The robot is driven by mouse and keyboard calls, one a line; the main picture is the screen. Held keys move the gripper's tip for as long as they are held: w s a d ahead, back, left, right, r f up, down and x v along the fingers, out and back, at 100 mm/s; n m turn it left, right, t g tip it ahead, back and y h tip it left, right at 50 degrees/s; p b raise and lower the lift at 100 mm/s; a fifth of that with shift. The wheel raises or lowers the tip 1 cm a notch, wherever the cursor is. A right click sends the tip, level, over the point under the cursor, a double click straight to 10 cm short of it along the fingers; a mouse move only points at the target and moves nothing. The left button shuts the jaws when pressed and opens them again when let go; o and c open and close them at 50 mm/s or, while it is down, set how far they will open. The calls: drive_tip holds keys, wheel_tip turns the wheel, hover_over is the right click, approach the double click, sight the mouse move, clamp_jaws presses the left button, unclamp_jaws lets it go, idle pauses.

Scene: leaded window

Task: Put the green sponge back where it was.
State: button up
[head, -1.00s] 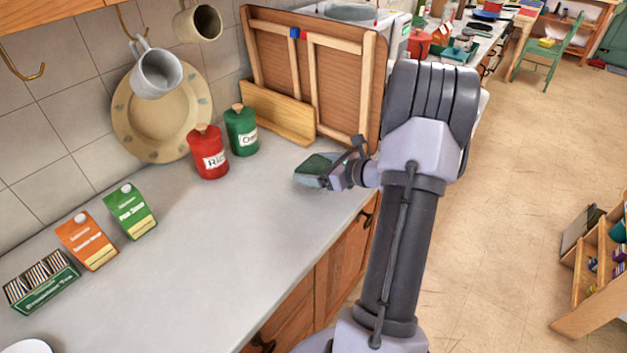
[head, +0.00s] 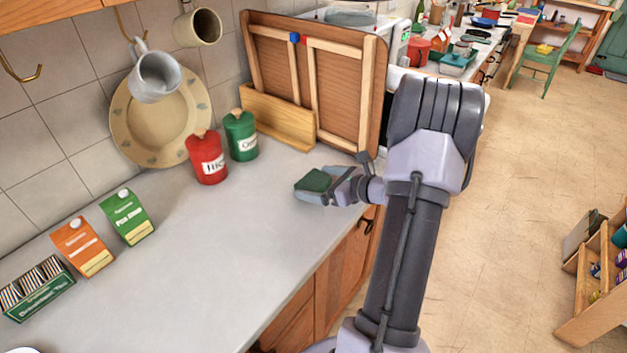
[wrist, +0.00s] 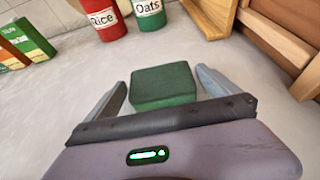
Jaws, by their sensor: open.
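The green sponge (head: 315,181) is on the grey counter (head: 205,245), in front of the wooden frame panel. In the wrist view the sponge (wrist: 163,86) sits between the two fingers of my gripper (wrist: 165,90), with a gap to each finger. My gripper (head: 322,186) is open around the sponge and low over the counter. In the head view the near finger hides part of the sponge's lower edge.
A red Rice canister (head: 207,158) and a green Oats canister (head: 241,135) stand left of the sponge. A wooden panel (head: 345,90) leans behind it. Cartons (head: 128,217) and a tea box (head: 38,288) stand at the left. The counter between is clear.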

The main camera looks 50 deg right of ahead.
drive_tip(key=p+v, duration=0.2)
drive_tip(key=v, duration=0.8)
drive_tip(key=shift+s+r, duration=0.1)
drive_tip(key=shift+s, duration=0.1)
drive_tip(key=w+a+r+n+g+y, duration=0.2)
drive_tip(key=w+a+r+n, duration=0.15)
drive_tip(key=a+n, duration=0.45)
drive_tip(key=w+a+r+n+g+y, duration=0.3)
drive_tip(key=a+r, duration=0.2)
drive_tip(key=a, duration=0.8)
drive_tip(key=s+a+r+n+g+h, duration=0.1)
drive_tip(key=s+a+r+n+h, duration=0.1)
drive_tip(key=s+a+n, duration=0.4)
drive_tip(key=s+a+r+n+g+h, duration=0.1)
drive_tip(key=s+a+r+n, duration=0.4)
drive_tip(key=a+n, duration=0.8)
drive_tip(key=shift+s+a+r+n+g+h, duration=0.25)
drive_tip(key=shift+s+a+h, duration=0.45)
drive_tip(key=shift+s, duration=0.45)
